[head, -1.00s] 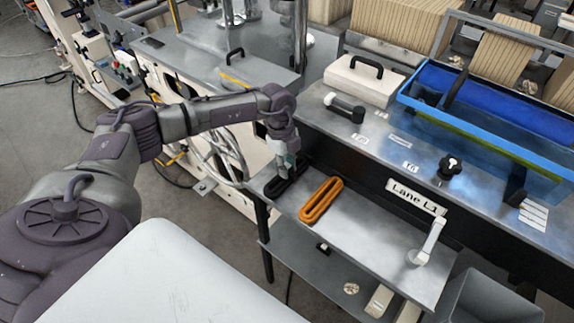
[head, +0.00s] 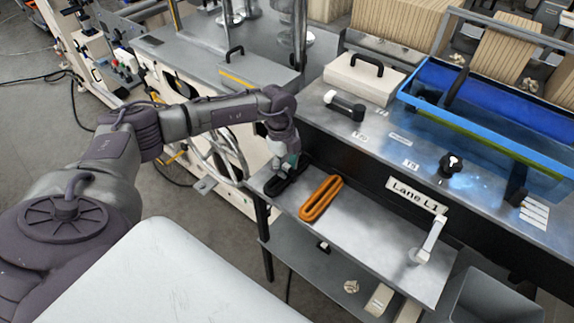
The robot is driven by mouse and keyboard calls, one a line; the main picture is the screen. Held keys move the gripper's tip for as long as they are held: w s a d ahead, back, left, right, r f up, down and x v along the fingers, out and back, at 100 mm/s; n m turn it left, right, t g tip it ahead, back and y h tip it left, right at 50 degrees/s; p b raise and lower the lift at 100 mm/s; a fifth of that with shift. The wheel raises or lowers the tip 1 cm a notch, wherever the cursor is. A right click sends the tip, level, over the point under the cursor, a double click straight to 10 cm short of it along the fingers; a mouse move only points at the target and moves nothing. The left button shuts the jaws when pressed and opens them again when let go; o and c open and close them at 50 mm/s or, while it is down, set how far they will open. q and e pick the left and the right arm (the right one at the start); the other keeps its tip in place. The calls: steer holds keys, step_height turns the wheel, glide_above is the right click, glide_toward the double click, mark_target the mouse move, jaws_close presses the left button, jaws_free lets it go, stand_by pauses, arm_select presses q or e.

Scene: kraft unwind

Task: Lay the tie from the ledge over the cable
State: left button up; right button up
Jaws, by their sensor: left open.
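A black elongated loop (head: 289,181) lies at the left end of the steel ledge (head: 375,243). An orange elongated loop (head: 321,199) lies flat beside it, to its right. I cannot tell which of these, if either, is the cable, and I cannot pick out the tie for certain. My left gripper (head: 284,164) points down at the black loop's upper left part and is open. Its fingers are small and partly merge with the dark loop, so contact is unclear. My right gripper is not in view.
A white upright fitting (head: 429,240) stands at the ledge's right end. The ledge between it and the orange loop is clear. Behind rises the machine front with a "Lane L1" label (head: 416,196), a black knob (head: 450,165) and a blue-rimmed tray (head: 490,143).

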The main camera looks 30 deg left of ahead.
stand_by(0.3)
arm_select(q)
steer(key=shift+r, duration=0.15)
step_height(320, 180, up, 12)
steer(key=a, duration=0.1)
steer(key=shift+w+a, duration=0.15)
steer(key=shift+a, duration=0.25)
